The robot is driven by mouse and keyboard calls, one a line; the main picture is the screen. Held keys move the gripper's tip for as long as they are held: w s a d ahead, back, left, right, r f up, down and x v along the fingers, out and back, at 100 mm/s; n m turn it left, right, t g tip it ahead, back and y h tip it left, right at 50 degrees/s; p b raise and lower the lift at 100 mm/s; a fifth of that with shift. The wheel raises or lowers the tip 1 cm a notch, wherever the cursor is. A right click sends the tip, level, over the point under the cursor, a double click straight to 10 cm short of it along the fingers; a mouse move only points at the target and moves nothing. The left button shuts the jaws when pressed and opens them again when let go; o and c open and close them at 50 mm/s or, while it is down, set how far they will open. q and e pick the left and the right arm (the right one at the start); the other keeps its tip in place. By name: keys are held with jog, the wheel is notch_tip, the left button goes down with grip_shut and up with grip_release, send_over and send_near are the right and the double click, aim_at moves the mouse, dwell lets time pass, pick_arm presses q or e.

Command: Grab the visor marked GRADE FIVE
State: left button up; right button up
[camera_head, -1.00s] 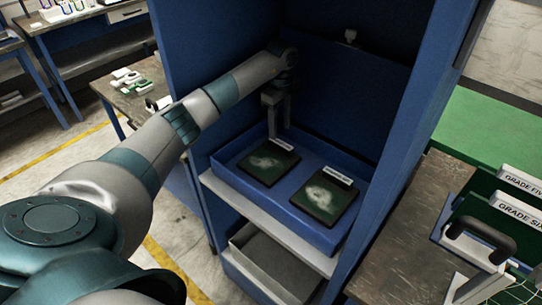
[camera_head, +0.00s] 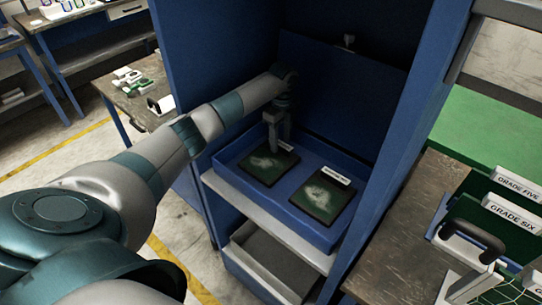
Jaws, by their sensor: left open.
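Two dark green panels with white labels lie in a blue tray (camera_head: 233,172) inside the blue cabinet. Their labels are too small to read. The left panel (camera_head: 262,168) is partly covered at its far edge by my left gripper (camera_head: 277,143). The right panel (camera_head: 322,198) is clear of it. My left gripper points down, open, with its fingers at the far end of the left panel. I cannot tell whether they touch it. At the right edge, green upright plates bear a GRADE FIVE label (camera_head: 516,184) and a GRADE SIX label (camera_head: 508,211). My right gripper is not in view.
The cabinet walls (camera_head: 213,60) stand close on both sides of my left arm. An open drawer or bin (camera_head: 272,262) is below the tray. A black handle (camera_head: 470,236) stands by the labelled plates on the right bench (camera_head: 405,220).

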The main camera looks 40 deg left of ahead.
pick_arm(q)
jog(key=shift+f, duration=0.4)
grip_shut()
jog(key=shift+r, duration=0.1)
jog(key=shift+r+b, duration=0.45)
jog(key=r+b, duration=0.1)
jog(key=r, duration=0.2)
jog(key=shift+s+d+r+b, duration=0.1)
jog(key=shift+d+b, duration=0.25)
jog(key=shift+b, duration=0.05)
jog(key=s+d+r+b, duration=0.3)
jog(key=s+d+r, duration=0.2)
jog(key=d, duration=0.4)
jog(key=shift+s+d+r, duration=0.25)
jog(key=shift+r, duration=0.65)
